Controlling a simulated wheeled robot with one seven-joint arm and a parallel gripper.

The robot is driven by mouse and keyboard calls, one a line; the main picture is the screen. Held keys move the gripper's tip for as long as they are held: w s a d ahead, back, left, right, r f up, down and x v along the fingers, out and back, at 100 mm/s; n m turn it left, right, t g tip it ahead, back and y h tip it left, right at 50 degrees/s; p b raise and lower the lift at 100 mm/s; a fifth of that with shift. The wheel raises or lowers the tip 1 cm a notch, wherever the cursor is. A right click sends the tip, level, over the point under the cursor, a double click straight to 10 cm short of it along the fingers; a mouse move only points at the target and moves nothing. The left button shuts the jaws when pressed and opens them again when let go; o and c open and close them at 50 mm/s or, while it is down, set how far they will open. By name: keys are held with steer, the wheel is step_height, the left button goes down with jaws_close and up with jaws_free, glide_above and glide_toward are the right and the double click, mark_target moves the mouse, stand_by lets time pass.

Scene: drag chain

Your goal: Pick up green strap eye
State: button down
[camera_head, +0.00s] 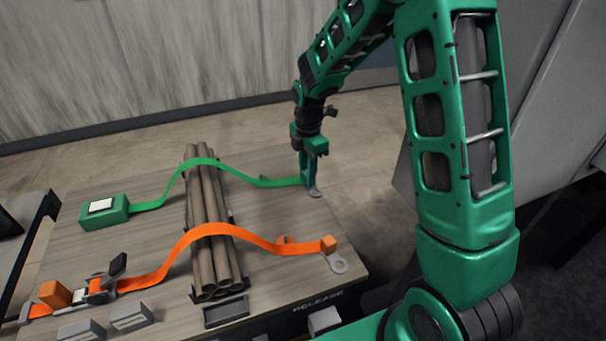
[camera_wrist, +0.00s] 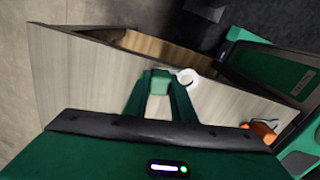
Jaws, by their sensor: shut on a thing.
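The green strap (camera_head: 235,173) runs from a green box (camera_head: 103,210) over a bundle of brown tubes to my gripper (camera_head: 309,178) at the right of the table. The green strap eye (camera_wrist: 160,82) is a small green block with a pale metal ring (camera_wrist: 187,77); the ring also shows below my fingers in the head view (camera_head: 315,194). In the wrist view my gripper (camera_wrist: 160,90) is shut with the green block between its fingertips. In the head view the fingers largely hide the block. I cannot tell whether the ring touches the table.
An orange strap (camera_head: 195,236) lies over the tubes (camera_head: 207,215) and ends in an orange block (camera_head: 328,243) with a metal ring (camera_head: 338,263). An orange ratchet (camera_head: 100,285) is at the front left. The table's right part is mostly bare.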

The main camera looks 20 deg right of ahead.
steer(key=shift+d, duration=0.25)
steer(key=c, duration=1.4)
jaws_free()
step_height(320, 180, up, 11)
steer(key=shift+f, duration=0.15)
